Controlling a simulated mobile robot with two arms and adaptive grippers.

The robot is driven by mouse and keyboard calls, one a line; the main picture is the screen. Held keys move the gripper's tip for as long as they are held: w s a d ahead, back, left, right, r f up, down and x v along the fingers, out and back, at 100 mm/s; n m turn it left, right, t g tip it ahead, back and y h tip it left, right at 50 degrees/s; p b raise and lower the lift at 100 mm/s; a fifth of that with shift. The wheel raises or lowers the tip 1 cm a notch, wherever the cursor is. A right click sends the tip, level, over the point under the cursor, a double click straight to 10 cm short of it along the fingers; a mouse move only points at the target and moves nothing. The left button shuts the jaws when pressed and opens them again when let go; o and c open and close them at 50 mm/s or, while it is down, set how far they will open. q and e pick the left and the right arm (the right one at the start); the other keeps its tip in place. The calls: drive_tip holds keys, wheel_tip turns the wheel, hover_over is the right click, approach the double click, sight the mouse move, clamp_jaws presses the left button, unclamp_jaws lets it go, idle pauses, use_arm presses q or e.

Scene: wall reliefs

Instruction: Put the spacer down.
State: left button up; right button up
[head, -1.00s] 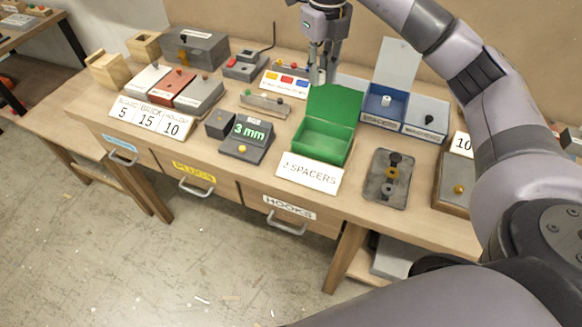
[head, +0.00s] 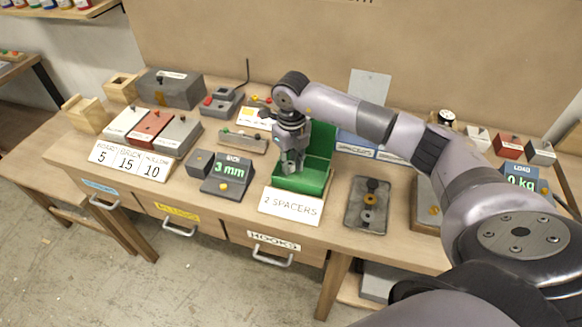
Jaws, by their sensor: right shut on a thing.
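My right gripper (head: 290,166) points down at the open green box (head: 312,182). Its fingertips are at the box mouth, in front of the raised green lid (head: 321,140). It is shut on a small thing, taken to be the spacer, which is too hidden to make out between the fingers. Whether it touches the box floor cannot be told. A sign (head: 291,205) reading "2 SPACERS" leans at the front of the box. My left gripper is out of view.
A dark tray (head: 357,216) with black, yellow and grey round pieces lies right of the box. A gauge reading 3 mm (head: 224,186) stands to its left. A grey bar with small knobs (head: 243,142) is behind the gauge. Drawers are below the table edge.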

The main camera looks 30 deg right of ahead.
sight(291, 165)
wheel_tip(291, 165, down, 2)
drive_tip(key=shift+f, duration=0.2)
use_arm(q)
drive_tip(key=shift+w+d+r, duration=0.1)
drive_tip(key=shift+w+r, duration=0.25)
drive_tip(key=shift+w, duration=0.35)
use_arm(e)
drive_tip(key=shift+f, duration=0.2)
drive_tip(key=shift+f, duration=0.2)
drive_tip(key=o, duration=0.7)
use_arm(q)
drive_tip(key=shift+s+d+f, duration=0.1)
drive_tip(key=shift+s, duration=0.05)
use_arm(e)
drive_tip(key=shift+o, duration=0.2)
drive_tip(key=shift+r, duration=0.1)
